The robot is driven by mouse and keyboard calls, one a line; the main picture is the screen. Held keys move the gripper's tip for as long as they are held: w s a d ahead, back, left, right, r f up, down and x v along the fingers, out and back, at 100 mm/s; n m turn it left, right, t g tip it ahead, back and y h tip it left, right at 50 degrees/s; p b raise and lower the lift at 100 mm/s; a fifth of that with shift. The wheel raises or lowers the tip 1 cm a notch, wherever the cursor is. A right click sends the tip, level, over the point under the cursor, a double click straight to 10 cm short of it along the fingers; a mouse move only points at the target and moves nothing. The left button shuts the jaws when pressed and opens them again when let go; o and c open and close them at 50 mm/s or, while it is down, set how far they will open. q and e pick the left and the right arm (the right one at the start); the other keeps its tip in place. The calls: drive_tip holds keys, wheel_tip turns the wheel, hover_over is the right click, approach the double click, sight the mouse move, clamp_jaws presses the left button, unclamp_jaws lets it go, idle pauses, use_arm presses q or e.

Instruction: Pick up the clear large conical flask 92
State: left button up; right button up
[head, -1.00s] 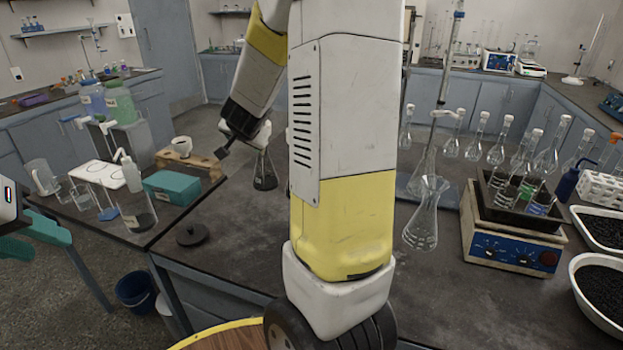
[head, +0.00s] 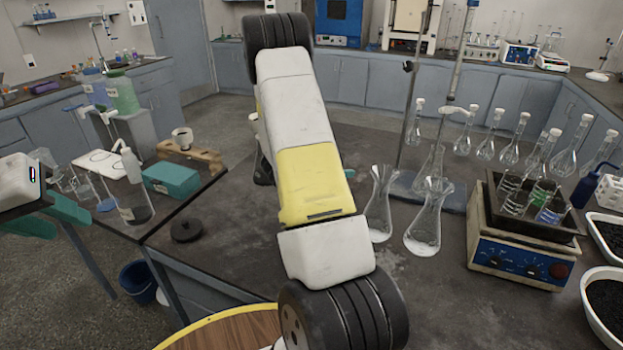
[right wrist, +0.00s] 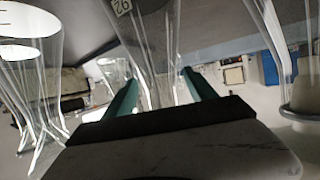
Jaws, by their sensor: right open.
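In the right wrist view a clear flask (right wrist: 155,55) with an upside-down tag reading 92 (right wrist: 121,7) stands between the two teal fingers of my right gripper (right wrist: 160,88). The fingers are apart, one on each side of the glass; I cannot tell whether either touches it. In the head view my right arm hides this gripper, and I cannot surely match the tagged flask there. Two clear conical flasks stand on the bench just right of the arm, one nearer (head: 424,225) and one beside it (head: 379,208). My left gripper (head: 48,216) is open and empty at the far left.
A shaker with a blue panel (head: 515,258) stands right of the flasks. A metal stand (head: 408,125) and several volumetric flasks (head: 510,150) are behind. A teal box (head: 172,180) and a black disc (head: 187,231) are left of my arm. Other glassware (right wrist: 30,85) is close in the wrist view.

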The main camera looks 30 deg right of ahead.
drive_tip(key=shift+x, duration=1.6)
drive_tip(key=shift+a, duration=0.1)
clamp_jaws()
